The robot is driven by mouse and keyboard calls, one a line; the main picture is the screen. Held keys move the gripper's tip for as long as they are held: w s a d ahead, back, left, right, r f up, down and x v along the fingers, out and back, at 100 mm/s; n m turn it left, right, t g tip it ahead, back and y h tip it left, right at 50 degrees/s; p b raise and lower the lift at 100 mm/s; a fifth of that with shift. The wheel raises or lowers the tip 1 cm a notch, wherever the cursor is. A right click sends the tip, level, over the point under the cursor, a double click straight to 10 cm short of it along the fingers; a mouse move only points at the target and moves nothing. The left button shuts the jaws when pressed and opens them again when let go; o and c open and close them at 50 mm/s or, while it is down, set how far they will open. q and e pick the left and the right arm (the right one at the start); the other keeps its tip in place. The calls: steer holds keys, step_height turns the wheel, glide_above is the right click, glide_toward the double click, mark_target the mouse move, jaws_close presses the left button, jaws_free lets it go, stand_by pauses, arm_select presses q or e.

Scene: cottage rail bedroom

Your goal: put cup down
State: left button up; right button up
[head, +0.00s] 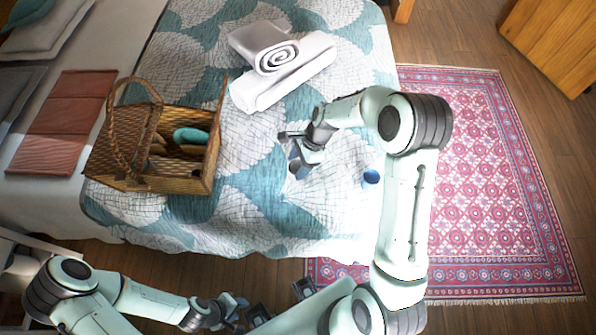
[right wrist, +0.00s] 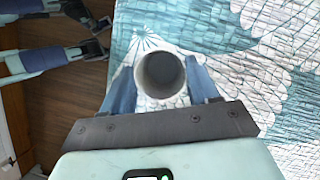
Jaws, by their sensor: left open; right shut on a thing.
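A pale grey-white cup (right wrist: 160,75) shows from above in the right wrist view, its round mouth open towards the camera. My right gripper (right wrist: 162,88) is shut on it, with a blue-grey finger on each side. In the head view my right gripper (head: 289,152) is over the bed (head: 250,215); the cup is hard to make out there. I cannot tell whether its base touches the quilt. My left gripper (head: 238,310) is open and empty, low in front of the bed; it also shows in the right wrist view (right wrist: 85,35).
A wicker basket (head: 120,181) with items inside stands on the bed's left. Rolled and folded white towels (head: 285,75) lie behind my right gripper. Bare quilt lies between basket and gripper.

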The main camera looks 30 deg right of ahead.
steer(key=shift+f, duration=2.35)
steer(key=shift+f, duration=0.1)
steer(key=o, duration=1.1)
steer(key=shift+r, duration=0.25)
steer(key=v, duration=1.1)
steer(key=shift+d+r+p, duration=0.25)
steer(key=shift+r+p, duration=0.05)
steer(key=shift+r, duration=0.05)
